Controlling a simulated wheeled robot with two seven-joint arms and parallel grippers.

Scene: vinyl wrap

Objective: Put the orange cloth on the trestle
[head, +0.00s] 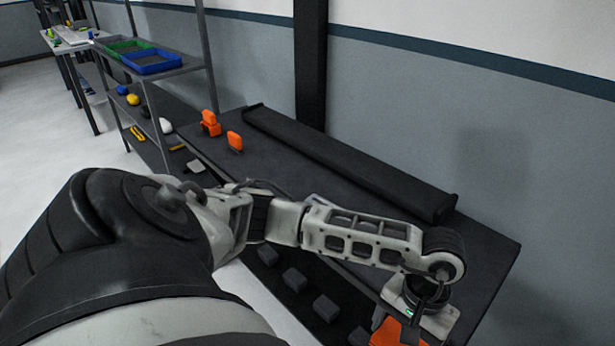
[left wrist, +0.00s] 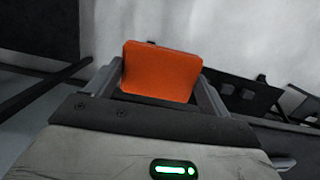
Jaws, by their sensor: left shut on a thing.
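My left arm reaches across the head view to the lower right, where my left gripper (head: 403,332) is partly cut off by the bottom edge. It is shut on the orange cloth (head: 385,334), which looks like a flat orange piece. In the left wrist view, the cloth (left wrist: 162,72) is upright between the two fingers of the left gripper (left wrist: 160,88). The gripper is near the front right edge of a long dark table (head: 482,250). I cannot tell for sure which thing is the trestle. My right gripper is in neither view.
A long black roll (head: 350,165) lies along the back of the table. Two orange objects, one left (head: 210,123) and one right (head: 235,141), stand at its left end. A shelf with a blue bin (head: 151,62) and a green bin (head: 128,46) stands left. The table's right end is bare.

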